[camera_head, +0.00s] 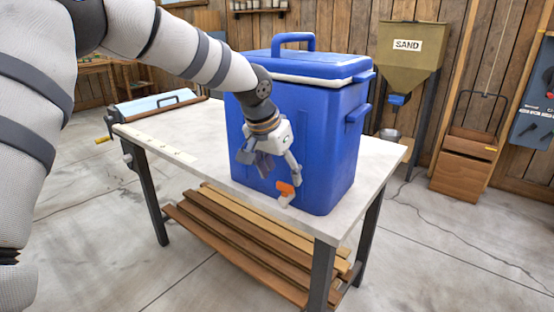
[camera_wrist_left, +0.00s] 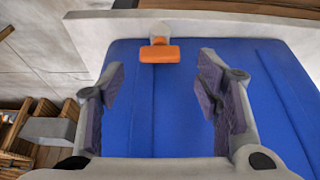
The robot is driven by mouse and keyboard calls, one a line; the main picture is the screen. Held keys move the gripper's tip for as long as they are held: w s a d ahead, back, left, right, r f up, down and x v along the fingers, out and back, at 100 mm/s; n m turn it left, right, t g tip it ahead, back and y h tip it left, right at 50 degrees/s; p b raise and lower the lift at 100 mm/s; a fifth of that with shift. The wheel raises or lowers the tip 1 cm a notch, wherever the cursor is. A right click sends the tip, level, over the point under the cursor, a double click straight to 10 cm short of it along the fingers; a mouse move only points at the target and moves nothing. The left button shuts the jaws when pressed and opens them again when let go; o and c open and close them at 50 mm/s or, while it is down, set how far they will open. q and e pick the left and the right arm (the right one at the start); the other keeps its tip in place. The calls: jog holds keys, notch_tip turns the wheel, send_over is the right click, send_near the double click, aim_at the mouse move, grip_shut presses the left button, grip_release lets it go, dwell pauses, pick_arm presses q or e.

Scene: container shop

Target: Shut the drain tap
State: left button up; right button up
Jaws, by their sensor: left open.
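A blue cooler (camera_head: 335,140) with a white-rimmed blue lid stands on the workbench. Its drain tap (camera_head: 285,190), with an orange handle and a pale body, sticks out low on the front face near the bench edge. My left gripper (camera_head: 272,172) is in front of that face, just above and left of the tap. In the left wrist view, the orange tap handle (camera_wrist_left: 160,54) lies beyond the open fingers (camera_wrist_left: 165,90), in the span between them and apart from both. Nothing is between the fingers. My right gripper is not seen.
The workbench (camera_head: 385,160) has a bare strip left of the cooler and boards (camera_head: 260,240) stacked on its lower shelf. A sand hopper (camera_head: 408,60) and a wooden cart (camera_head: 463,160) stand behind at the right.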

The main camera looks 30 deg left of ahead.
pick_arm(q)
jog(key=v, duration=0.8)
jog(key=shift+s+r, duration=0.2)
jog(key=shift+r, duration=0.1)
jog(key=s+d+f+g+h, duration=0.1)
jog(key=s+d+f, duration=0.3)
jog(key=f, duration=0.5)
jog(key=s+d+f+g, duration=0.1)
jog(key=s+d+f, duration=0.25)
jog(key=f, duration=0.55)
jog(key=s+d+f+g+h, duration=0.1)
jog(key=s+d+f, duration=0.25)
jog(key=f, duration=0.55)
jog(key=s+f+g, duration=0.1)
jog(key=s+f, duration=0.2)
jog(key=s, duration=0.7)
jog(key=s+f+g+y, duration=0.1)
jog(key=s+f, duration=0.3)
jog(key=s, duration=0.6)
jog(key=s+a+f+n+g+y, duration=0.1)
jog(key=s+f, duration=0.3)
jog(key=s, duration=0.5)
jog(key=shift+s+f, duration=0.15)
jog(key=shift+s, duration=0.25)
jog(key=shift+a, duration=0.15)
